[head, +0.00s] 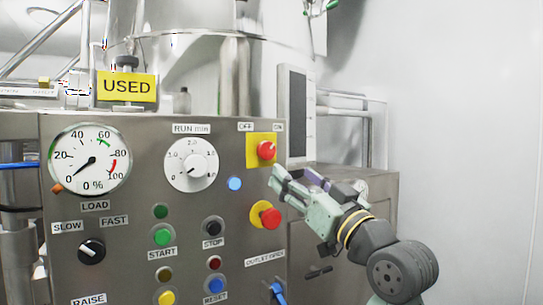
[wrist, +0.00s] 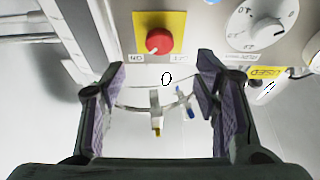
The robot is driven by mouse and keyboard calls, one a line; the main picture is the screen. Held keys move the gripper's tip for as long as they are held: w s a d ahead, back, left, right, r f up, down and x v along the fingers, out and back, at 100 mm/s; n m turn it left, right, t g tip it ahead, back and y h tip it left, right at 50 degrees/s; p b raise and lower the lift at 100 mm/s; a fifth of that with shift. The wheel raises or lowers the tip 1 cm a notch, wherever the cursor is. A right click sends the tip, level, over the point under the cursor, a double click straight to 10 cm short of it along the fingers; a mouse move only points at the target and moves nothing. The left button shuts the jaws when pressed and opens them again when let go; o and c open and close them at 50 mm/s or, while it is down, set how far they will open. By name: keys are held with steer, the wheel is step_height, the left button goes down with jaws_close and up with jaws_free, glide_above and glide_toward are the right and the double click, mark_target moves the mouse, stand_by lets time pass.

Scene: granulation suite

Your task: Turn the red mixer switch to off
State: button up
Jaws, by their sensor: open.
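The red mixer switch (head: 266,150) is a round red knob on a yellow plate (head: 252,155), at the upper right of the steel control panel. An OFF label is above its left and an ON label above its right. In the wrist view the red switch (wrist: 159,41) appears upside down at the top, beyond the fingertips. My gripper (head: 287,179) is open and empty, just below and right of the switch. In the wrist view my gripper (wrist: 162,72) has its fingers wide apart with nothing between them.
A second red knob (head: 270,215) on a round yellow base sits below the switch, close to my gripper. A white RUN dial (head: 191,165) and a lit blue button (head: 235,184) are to the left. A dark-screened unit (head: 296,112) stands behind right. Free room lies right.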

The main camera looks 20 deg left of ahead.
mark_target(269, 154)
steer(key=p+x, duration=0.3)
steer(key=x, duration=0.5)
steer(key=shift+w+a+r, duration=0.15)
steer(key=shift+w+a, duration=0.1)
steer(key=shift+a, duration=0.05)
steer(key=shift+w+a+r+p, duration=0.1)
steer(key=shift+w+a+p, duration=0.3)
steer(key=shift+a, duration=0.1)
steer(key=shift+c, duration=0.3)
steer(key=c, duration=1.1)
